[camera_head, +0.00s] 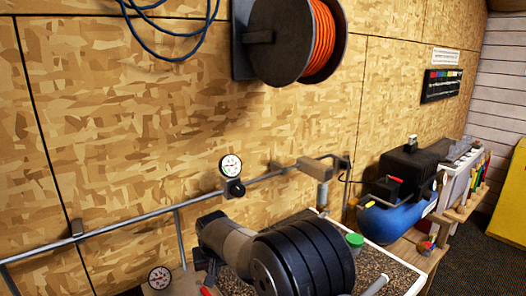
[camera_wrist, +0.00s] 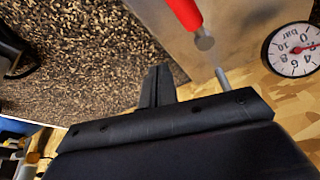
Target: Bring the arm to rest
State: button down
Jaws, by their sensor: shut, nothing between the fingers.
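My gripper shows in the wrist view (camera_wrist: 157,88), with its dark fingers together and nothing between them. It is over a speckled brown surface (camera_wrist: 80,50). My arm fills the lower middle of the head view, with its thick dark ribbed joint nearest the camera. In that view I cannot make out the fingertips.
A red-handled part (camera_wrist: 183,12) and a pressure gauge (camera_wrist: 292,48) are close in the wrist view. In the head view, a pipe (camera_head: 130,225) with a gauge (camera_head: 230,166) runs along the wall. A green-capped item (camera_head: 355,240) and a blue compressor (camera_head: 385,220) stand right of my arm.

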jog(key=shift+w+a+n+g+y+p, duration=0.15)
jog(key=shift+w+a+n+y+p, duration=0.15)
jog(key=shift+n, duration=0.55)
jog(key=shift+w+a+n+g+y+p, duration=0.15)
jog(key=shift+w+a+n+y+p, duration=0.15)
jog(key=shift+n, duration=0.55)
jog(key=shift+d, duration=0.1)
